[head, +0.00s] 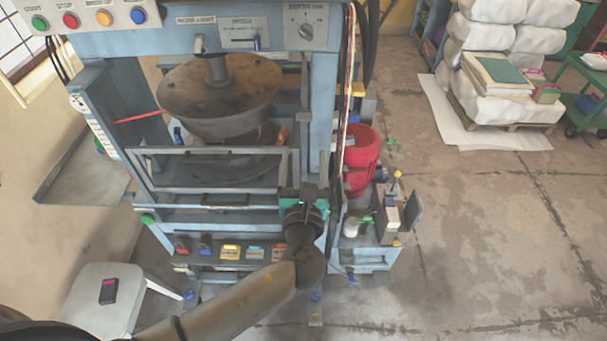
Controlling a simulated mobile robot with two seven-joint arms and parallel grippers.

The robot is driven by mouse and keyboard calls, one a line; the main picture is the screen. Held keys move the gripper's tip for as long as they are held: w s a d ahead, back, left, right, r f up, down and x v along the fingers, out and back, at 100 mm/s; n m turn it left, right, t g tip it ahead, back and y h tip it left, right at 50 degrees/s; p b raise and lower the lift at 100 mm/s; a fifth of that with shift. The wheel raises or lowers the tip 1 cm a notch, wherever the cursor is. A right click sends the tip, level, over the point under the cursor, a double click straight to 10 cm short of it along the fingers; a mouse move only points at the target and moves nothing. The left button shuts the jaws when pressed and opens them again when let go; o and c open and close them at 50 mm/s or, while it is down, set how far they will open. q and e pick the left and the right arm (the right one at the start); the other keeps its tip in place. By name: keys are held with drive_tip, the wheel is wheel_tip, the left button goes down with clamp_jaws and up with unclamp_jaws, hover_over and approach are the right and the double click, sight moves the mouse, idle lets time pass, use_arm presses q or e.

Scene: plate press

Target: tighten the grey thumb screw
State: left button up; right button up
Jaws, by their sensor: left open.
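My left arm (235,303) reaches up from the bottom left. My left gripper (309,192) is open at the lower right corner of the press's front guard frame. I cannot make out the grey thumb screw. It may be hidden behind the gripper or too small to tell. A teal part (287,199) shows right beside the gripper, partly covered by it. Whether the fingers touch anything is not clear. My right gripper is not in view.
The blue press (98,110) holds a round brown plate (190,92) above the guard frame (212,152).

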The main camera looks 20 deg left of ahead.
use_arm(q)
drive_tip(key=shift+v, duration=1.7)
